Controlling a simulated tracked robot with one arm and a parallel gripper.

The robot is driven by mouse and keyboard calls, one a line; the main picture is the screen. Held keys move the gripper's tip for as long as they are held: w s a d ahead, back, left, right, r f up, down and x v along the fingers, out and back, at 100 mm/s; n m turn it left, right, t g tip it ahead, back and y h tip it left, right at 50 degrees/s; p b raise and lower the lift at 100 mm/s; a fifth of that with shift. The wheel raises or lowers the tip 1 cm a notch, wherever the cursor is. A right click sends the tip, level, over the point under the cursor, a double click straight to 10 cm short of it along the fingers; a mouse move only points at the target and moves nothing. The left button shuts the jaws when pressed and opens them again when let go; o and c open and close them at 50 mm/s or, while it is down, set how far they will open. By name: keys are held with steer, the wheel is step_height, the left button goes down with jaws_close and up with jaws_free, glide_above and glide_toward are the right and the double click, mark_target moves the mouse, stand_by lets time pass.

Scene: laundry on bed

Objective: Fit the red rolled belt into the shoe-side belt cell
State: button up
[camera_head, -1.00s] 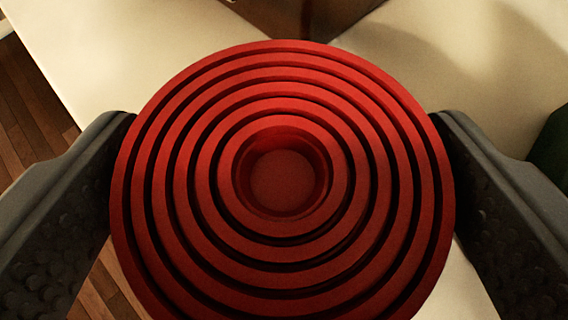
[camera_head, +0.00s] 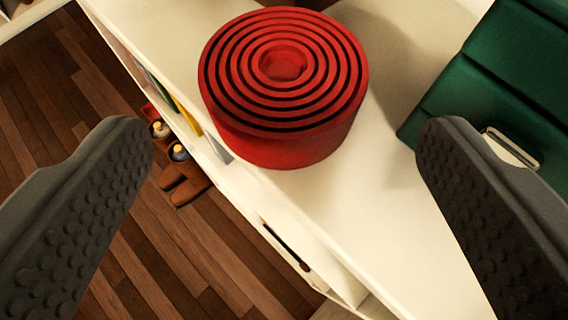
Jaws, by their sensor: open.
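The red rolled belt (camera_head: 283,152) lies flat on a white surface, its spiral rings facing up, near the surface's left edge. My gripper (camera_head: 285,150) is open, its two dark studded fingers wide apart at the left and right of the picture. The belt shows beyond the fingertips, between them in the picture, and nothing is held. The shoe-side belt cell cannot be made out in this view.
The white surface (camera_head: 350,215) has bare room in front of the belt. A green folded item (camera_head: 510,75) with a metal buckle-like piece lies at the right. Below the left edge is a wooden floor (camera_head: 60,90) with brown shoes (camera_head: 185,184).

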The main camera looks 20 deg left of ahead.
steer(key=shift+v, duration=2.15)
